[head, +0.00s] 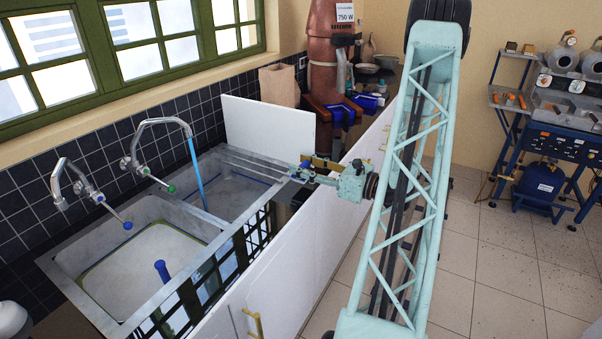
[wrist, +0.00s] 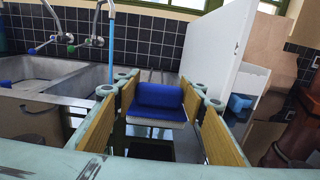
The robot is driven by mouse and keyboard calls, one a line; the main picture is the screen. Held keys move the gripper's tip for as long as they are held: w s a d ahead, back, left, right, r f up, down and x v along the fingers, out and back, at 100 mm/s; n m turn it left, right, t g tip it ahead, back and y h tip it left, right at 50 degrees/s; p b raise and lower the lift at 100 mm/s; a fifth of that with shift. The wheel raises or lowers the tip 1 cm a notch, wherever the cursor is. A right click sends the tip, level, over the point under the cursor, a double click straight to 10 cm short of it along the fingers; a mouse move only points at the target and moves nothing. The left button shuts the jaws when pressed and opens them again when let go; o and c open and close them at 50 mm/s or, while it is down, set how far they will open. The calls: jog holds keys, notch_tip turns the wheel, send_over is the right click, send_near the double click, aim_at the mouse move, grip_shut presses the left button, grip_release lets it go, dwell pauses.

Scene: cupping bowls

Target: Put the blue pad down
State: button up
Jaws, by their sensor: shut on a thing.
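The blue pad (wrist: 159,98) sits between the two fingers of my gripper (wrist: 158,92) in the wrist view, with a pale edge below it. My gripper is shut on it; the yellow inner faces of the fingers flank it left and right. In the head view my gripper (head: 308,169) is over the right end of the sink unit, near the foot of a white upright panel (head: 268,134). I cannot clearly make out the held pad there.
Two sink basins (head: 141,258) lie left of my gripper. A blue stream (head: 196,174) falls from the right tap (head: 160,127). A copper vessel (head: 324,60) with blue pieces (head: 341,114) at its base stands behind. The tiled floor (head: 487,262) at right is open.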

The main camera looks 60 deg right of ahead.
jog(key=shift+w+d, duration=0.2)
jog(key=shift+w, duration=0.2)
jog(key=shift+w+d+f+b, duration=0.15)
jog(key=shift+f+b, duration=0.55)
jog(key=shift+f, duration=1.1)
jog(key=shift+f, duration=0.2)
jog(key=o, duration=0.9)
jog(key=shift+c, duration=0.2)
jog(key=shift+r, duration=0.25)
jog(key=s+p, duration=0.1)
jog(key=s, duration=1.1)
jog(key=shift+d+p, duration=0.4)
jog(key=shift+d, duration=0.05)
